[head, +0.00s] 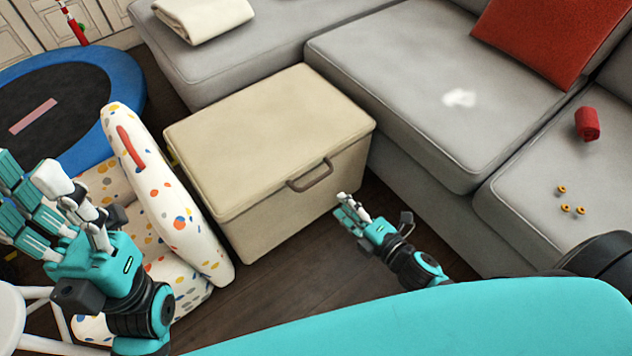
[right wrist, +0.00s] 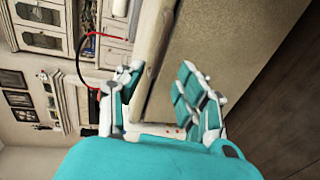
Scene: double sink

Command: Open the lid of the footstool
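The footstool (head: 240,190) is a beige box with a flat lid (head: 270,115), which is shut. A brown handle (head: 310,176) sits on its front, near the lid's edge. My right gripper (head: 358,212) is just in front of the footstool, to the right of and below the handle, apart from it. In the right wrist view, its fingers (right wrist: 162,88) are spread and empty, with the footstool's front (right wrist: 205,50) beyond them. The handle cannot be made out there. My left gripper (head: 48,200) is at the far left with its fingers extended and nothing in them.
A spotted chair (head: 165,180) stands close to the footstool's left side. A grey sofa (head: 440,90) borders it behind and to the right. A trampoline (head: 125,95) and a white stool (head: 12,320) are at the left. Dark floor (head: 285,275) lies open in front.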

